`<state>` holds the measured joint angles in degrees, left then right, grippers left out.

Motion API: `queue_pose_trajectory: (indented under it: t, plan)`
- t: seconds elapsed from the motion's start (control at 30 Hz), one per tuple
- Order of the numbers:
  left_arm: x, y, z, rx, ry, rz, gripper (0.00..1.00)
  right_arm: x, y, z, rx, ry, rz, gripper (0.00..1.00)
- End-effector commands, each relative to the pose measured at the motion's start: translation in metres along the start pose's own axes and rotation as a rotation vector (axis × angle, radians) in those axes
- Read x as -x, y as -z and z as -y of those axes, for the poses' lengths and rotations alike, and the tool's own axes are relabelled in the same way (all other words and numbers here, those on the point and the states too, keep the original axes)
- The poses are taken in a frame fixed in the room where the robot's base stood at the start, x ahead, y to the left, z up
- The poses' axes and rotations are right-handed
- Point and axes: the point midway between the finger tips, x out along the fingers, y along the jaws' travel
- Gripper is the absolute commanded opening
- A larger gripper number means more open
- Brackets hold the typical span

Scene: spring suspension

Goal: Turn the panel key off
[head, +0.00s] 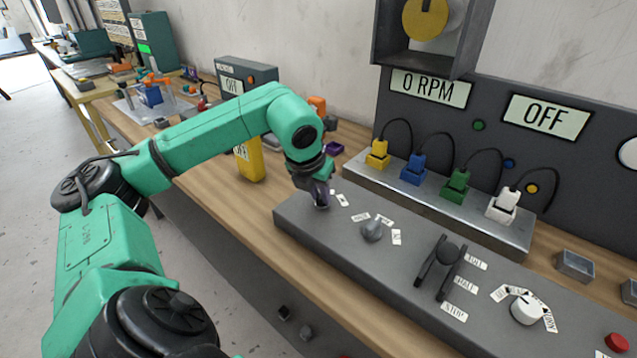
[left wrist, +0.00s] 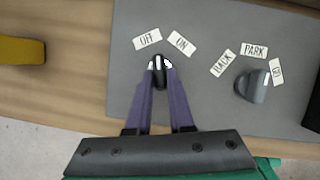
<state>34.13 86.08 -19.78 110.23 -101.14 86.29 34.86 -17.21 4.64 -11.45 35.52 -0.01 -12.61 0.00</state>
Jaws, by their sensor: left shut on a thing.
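The panel key (left wrist: 159,74) is a small dark piece on the grey panel (head: 300,217), just below the OFF label (left wrist: 147,39) and the ON label (left wrist: 181,43) in the left wrist view. My left gripper (head: 321,200) reaches down to the panel's left end, and its purple fingers (left wrist: 160,80) are shut on the key. The fingers hide much of the key, and I cannot tell which label it points to. In the head view the key is mostly hidden behind the gripper. My right gripper is not in view.
A grey knob (head: 373,230) with BACK and PARK labels stands to the right of the key. Farther right are a black lever (head: 447,254), a white dial (head: 525,309) and a red button (head: 616,342). The wall displays read 0 RPM (head: 429,88) and OFF (head: 545,117).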

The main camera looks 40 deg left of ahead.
Motion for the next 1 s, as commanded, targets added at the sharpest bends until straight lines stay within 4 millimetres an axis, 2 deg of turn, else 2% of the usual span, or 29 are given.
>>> queue_pose_trajectory:
  t: [0.03,0.3,0.6,1.0]
  plan:
    - [0.005,-0.003,0.001,0.035,-0.012,0.005,0.00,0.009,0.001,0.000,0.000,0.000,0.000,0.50]
    - [0.003,-0.003,0.003,0.202,-0.080,0.006,0.00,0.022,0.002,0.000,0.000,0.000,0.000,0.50]
    - [0.002,-0.003,0.004,0.287,-0.117,0.007,0.00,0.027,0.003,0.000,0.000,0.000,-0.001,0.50]
    - [0.001,-0.003,0.003,0.298,-0.121,0.007,0.00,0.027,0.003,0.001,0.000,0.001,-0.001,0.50]
